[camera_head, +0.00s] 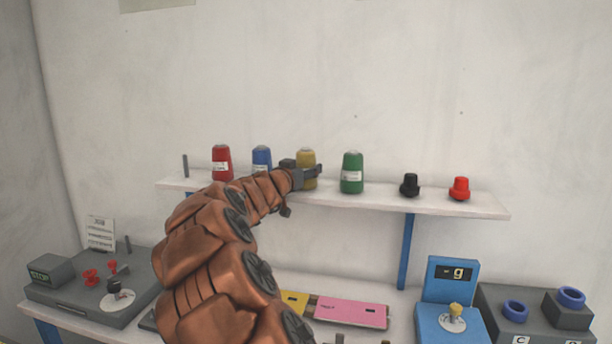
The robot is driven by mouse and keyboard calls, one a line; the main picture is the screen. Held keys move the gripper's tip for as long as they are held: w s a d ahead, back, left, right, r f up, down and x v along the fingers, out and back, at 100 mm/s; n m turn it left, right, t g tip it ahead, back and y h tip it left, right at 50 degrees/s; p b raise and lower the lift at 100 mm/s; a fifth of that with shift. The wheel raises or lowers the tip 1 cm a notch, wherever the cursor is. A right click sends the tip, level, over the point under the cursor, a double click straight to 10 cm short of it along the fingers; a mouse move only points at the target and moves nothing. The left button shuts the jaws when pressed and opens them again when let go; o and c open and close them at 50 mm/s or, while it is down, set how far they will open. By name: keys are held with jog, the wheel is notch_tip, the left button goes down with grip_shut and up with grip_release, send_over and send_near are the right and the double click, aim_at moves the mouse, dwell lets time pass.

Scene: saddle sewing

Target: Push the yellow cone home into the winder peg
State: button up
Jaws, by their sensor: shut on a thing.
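The yellow cone (307,160) stands upright on the white wall shelf, between the blue cone and the green cone. My gripper (312,174) is shut on the yellow cone from the left, across its lower part. The cone's base is partly hidden by the gripper, so I cannot tell whether it touches the shelf. A thin grey peg (128,243) stands at the back of the grey machine (75,296) on the lower left. Another bare grey peg (185,165) stands at the shelf's left end. I cannot tell for certain which is the winder peg.
The shelf (440,202) also bears red (222,163), blue (262,157) and green (352,173) cones, a black knob (410,185) and a red knob (459,188). Below are a pink panel (350,313), a blue scale (452,283) and a grey block with blue rings (535,315). My arm hides the middle bench.

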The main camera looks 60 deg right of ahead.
jog(key=shift+c, duration=0.7)
jog(key=shift+r, duration=0.15)
jog(key=shift+r+p, duration=4.35)
jog(key=shift+p, duration=0.2)
jog(key=shift+r+p, duration=0.95)
jog(key=shift+p, duration=0.1)
jog(key=shift+r, duration=0.95)
jog(key=shift+w, duration=0.1)
